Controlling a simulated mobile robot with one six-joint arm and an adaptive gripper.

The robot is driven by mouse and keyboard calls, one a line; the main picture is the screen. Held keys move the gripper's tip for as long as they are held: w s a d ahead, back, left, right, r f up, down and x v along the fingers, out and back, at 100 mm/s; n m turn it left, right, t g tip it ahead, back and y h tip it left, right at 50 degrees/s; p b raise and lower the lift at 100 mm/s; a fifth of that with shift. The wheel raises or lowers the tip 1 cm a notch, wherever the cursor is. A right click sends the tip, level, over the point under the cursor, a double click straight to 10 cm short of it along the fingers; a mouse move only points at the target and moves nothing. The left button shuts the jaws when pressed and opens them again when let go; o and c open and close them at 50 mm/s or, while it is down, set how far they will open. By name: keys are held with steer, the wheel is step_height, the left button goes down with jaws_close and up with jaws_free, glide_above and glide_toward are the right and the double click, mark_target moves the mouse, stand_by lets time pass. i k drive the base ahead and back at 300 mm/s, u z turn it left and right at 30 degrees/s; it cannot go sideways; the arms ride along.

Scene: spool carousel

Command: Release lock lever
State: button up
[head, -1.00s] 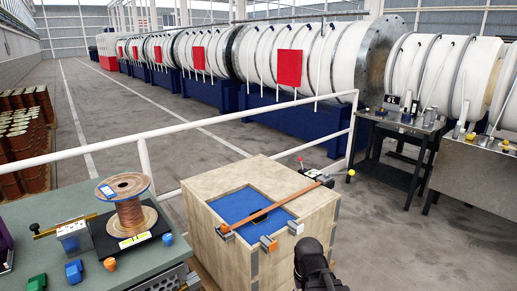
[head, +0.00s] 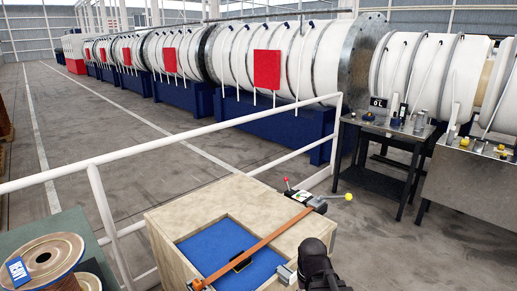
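A lever with a red knob (head: 286,180) stands up from a small metal latch fitting (head: 303,197) at the far corner of the wooden crate (head: 170,222). A yellow knob (head: 348,196) sticks out to the right of the same fitting. I cannot tell which of the two is the lock lever. An orange-brown strap (head: 262,243) runs from the fitting across the crate's opening to its near edge. A dark part of my arm, possibly my gripper (head: 318,265), shows at the bottom, apart from the lever. Its fingers are not distinguishable.
The crate's opening shows a blue lining (head: 220,246). A copper wire spool (head: 48,262) with a blue label stands on the green bench at lower left. A white railing (head: 160,150) runs behind the crate. Dark metal carts (head: 385,170) stand at right.

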mark_target(285, 179)
steer(key=z, duration=0.05)
steer(key=i, duration=0.3)
steer(key=z, duration=0.05)
steer(key=k, duration=1.35)
steer(key=z, duration=0.5)
steer(key=i, duration=1.9)
steer(key=u, duration=0.3)
